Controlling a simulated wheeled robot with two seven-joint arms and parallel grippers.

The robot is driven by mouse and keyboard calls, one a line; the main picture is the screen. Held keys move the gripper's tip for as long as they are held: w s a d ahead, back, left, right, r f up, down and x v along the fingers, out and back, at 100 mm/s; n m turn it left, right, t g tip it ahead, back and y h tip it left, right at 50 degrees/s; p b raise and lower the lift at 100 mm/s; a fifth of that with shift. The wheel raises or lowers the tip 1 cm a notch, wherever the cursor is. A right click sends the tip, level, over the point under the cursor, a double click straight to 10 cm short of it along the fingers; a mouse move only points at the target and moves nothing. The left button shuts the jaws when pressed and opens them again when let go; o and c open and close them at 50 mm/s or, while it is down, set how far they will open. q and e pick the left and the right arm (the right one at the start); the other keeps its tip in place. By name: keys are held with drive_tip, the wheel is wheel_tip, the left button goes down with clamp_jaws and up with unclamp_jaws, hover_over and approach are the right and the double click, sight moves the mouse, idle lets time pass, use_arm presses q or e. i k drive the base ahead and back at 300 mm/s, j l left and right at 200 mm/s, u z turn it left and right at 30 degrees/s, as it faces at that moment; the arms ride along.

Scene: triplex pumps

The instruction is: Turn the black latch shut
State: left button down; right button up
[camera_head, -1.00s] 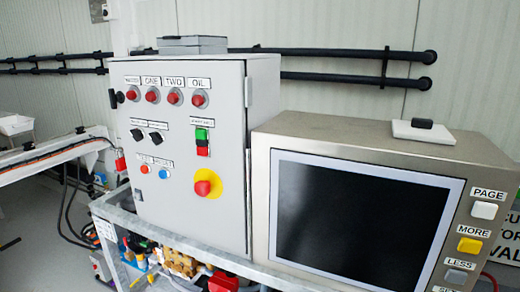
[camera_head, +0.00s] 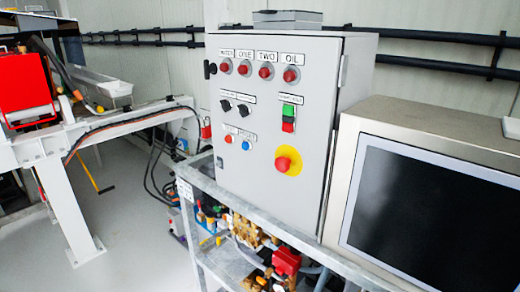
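A grey control cabinet (camera_head: 262,185) stands upright on a metal frame in the middle of the head view, with its door closed against the body. A small black latch (camera_head: 210,69) sticks out at the upper left edge of the door. It is too small to tell whether it is turned open or shut. Two black rotary switches (camera_head: 234,107) sit side by side lower on the door. Neither of my grippers shows in the view.
A steel monitor box (camera_head: 432,118) stands right of the cabinet. A metal frame (camera_head: 222,190) with pump fittings (camera_head: 252,234) runs below. A white beam structure (camera_head: 65,205) stands at the left, with a red unit (camera_head: 27,88) on it.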

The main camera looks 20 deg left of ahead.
sight(206, 63)
drive_tip(key=j+u, duration=0.45)
drive_tip(key=u, duration=0.3)
drive_tip(key=i, duration=0.05)
